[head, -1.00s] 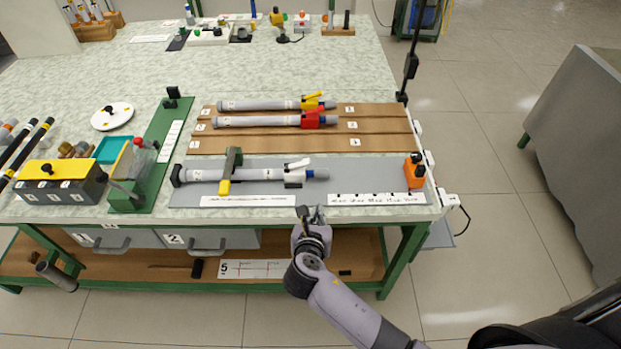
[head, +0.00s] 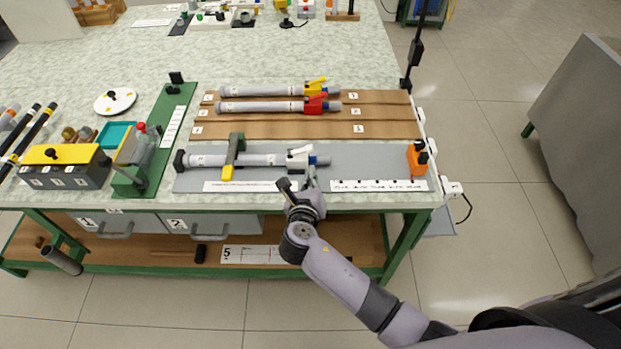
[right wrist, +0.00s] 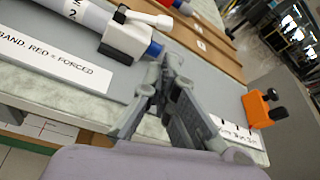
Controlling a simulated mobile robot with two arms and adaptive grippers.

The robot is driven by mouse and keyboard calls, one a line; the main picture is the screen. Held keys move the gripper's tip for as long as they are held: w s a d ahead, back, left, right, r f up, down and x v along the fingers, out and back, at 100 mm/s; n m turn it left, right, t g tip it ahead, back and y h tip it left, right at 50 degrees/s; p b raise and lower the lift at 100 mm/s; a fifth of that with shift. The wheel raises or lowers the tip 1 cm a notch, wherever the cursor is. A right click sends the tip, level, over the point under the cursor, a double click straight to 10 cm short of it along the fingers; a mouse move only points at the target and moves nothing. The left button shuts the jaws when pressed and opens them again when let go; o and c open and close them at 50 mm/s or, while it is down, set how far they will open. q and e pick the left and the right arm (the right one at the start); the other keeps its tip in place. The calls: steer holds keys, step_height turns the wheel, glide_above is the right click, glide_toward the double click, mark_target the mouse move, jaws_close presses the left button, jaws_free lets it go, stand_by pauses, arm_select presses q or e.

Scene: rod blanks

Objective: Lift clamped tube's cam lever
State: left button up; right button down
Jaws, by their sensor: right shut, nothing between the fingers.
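The clamped grey tube (head: 255,160) lies flat on the grey mat under a green clamp (head: 235,150) with a yellow tip. Its white cam housing (head: 297,163) is near the right end, beside the blue end piece (head: 322,161). The white cam lever (head: 301,150) lies low along the housing; it also shows in the right wrist view (right wrist: 150,18). My right gripper (head: 301,183) is shut and empty, just in front of the housing over the mat's front edge. In the right wrist view its fingertips (right wrist: 167,62) are close to the blue end, contact unclear. My left gripper is out of view.
Two more tubes, with a yellow lever (head: 316,82) and a red lever (head: 317,98), lie on the brown board behind. An orange block (head: 417,160) stands at the mat's right end. A printed strip (head: 378,186) lies along the front edge.

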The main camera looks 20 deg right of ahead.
mark_target(315, 157)
steer(key=x, duration=0.7)
steer(key=shift+r, duration=0.1)
